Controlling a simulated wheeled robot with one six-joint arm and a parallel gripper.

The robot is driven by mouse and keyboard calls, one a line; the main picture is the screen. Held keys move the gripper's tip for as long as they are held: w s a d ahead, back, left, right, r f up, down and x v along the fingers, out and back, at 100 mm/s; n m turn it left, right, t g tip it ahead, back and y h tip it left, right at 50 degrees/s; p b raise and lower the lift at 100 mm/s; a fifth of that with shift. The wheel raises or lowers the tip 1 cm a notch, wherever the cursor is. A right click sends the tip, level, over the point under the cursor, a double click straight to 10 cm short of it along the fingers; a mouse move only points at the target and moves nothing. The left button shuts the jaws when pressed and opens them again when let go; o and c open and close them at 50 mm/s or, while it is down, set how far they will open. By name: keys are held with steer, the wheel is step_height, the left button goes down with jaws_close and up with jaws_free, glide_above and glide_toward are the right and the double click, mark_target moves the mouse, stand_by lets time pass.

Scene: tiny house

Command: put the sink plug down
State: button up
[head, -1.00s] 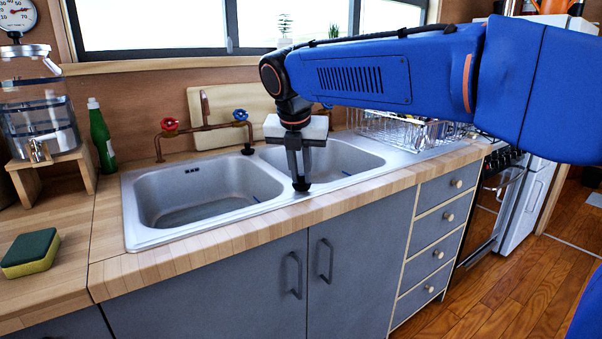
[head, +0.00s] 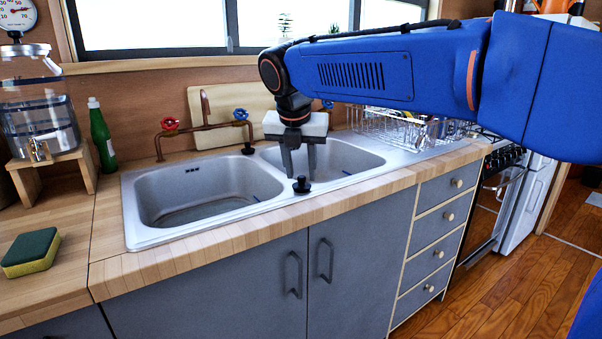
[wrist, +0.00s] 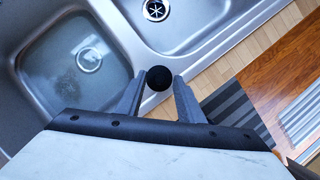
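The black sink plug (head: 301,185) stands upright, knob up, on the sink's front metal rim between the two basins. Its round black top shows between the fingertips in the wrist view (wrist: 159,78). My gripper (head: 300,174) is open and empty just above the plug, its fingers pointing down and apart from it. In the wrist view my gripper (wrist: 160,85) has one finger on each side of the plug. The metal double sink (head: 127,205) is set into the wooden counter.
A red-and-blue-handled tap (head: 205,127) stands behind the sink. A dish rack (head: 400,128) is at the right. A green bottle (head: 102,138), a water dispenser (head: 40,125) and a sponge (head: 31,252) are at the left. The front counter strip (head: 225,238) is clear.

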steer(key=d+v, duration=0.1)
steer(key=v, duration=1)
steer(key=s+d+f+m, duration=0.55)
steer(key=d+m, duration=0.25)
steer(key=d, duration=0.2)
steer(key=s+d+f+m, duration=0.4)
steer(key=d+f+m, duration=0.25)
steer(key=d, duration=0.25)
steer(key=s+d+f+m, duration=0.5)
steer(key=s+f+m, duration=0.2)
steer(key=f+m, duration=0.2)
steer(key=s+d+f+m, duration=0.5)
steer(key=s+f+m, duration=0.3)
steer(key=f+m, duration=0.2)
steer(key=shift+s+d+y, duration=0.25)
steer(key=shift+d+y, duration=0.1)
steer(key=shift+y, duration=0.05)
steer(key=shift+a+r, duration=0.1)
steer(key=shift+a, duration=0.05)
stand_by(1.1)
